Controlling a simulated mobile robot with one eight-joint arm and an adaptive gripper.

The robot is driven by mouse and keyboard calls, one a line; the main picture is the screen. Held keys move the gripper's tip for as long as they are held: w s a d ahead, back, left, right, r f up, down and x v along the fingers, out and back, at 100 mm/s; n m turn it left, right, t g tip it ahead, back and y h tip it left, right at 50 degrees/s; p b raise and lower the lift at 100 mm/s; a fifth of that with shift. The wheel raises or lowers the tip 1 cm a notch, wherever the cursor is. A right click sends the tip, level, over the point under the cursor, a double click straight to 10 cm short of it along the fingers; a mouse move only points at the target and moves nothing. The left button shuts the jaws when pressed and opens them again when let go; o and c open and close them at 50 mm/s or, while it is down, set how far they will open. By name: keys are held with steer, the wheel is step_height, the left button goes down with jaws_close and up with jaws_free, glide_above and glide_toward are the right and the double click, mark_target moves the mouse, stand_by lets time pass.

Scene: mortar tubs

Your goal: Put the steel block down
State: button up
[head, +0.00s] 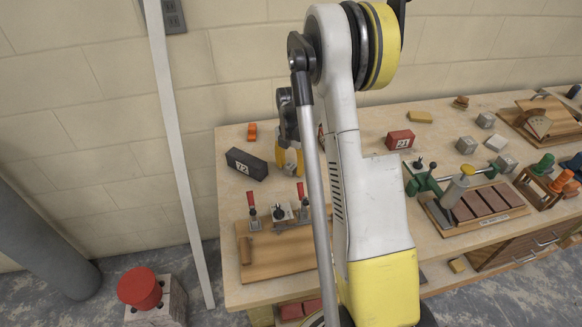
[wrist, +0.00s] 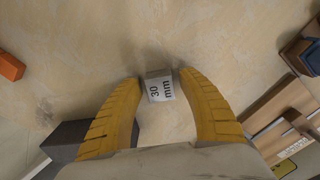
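The steel block (wrist: 159,88), a small grey cube marked "30 mm", is between my fingertips in the wrist view. It appears to be on or just above the pale bench top, with dark shadow close beside it. My gripper (wrist: 159,80) has its two yellow fingers either side of the block, with what looks like a narrow gap at each side. In the head view my gripper (head: 289,171) is low over the bench, beside the dark block marked "12" (head: 247,163). The block's underside is hidden.
A wooden board with red-handled clamps (head: 272,250) lies in front of my gripper. An orange object (head: 252,132) is at the back left; it also shows in the wrist view (wrist: 10,66). A red block (head: 400,140) and several grey cubes stand farther right.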

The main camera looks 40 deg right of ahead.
mark_target(291, 166)
step_height(291, 166, up, 12)
steer(key=p, duration=0.4)
steer(key=s+a+r+m+t, duration=0.25)
steer(key=a+r+m, duration=0.25)
steer(key=a+r, duration=0.4)
steer(key=s+a+r+m+t, duration=0.2)
steer(key=s+a+m, duration=0.5)
steer(key=a+m, duration=0.1)
steer(key=s+a+r+m+t, duration=0.2)
steer(key=s+a+m, duration=0.6)
steer(key=a, duration=0.1)
steer(key=shift+s+r+m+t, duration=0.25)
steer(key=shift+r+m+t, duration=0.1)
steer(key=shift+r+m, duration=0.05)
steer(key=shift+f+b, duration=1.2)
steer(key=shift+b, duration=0.05)
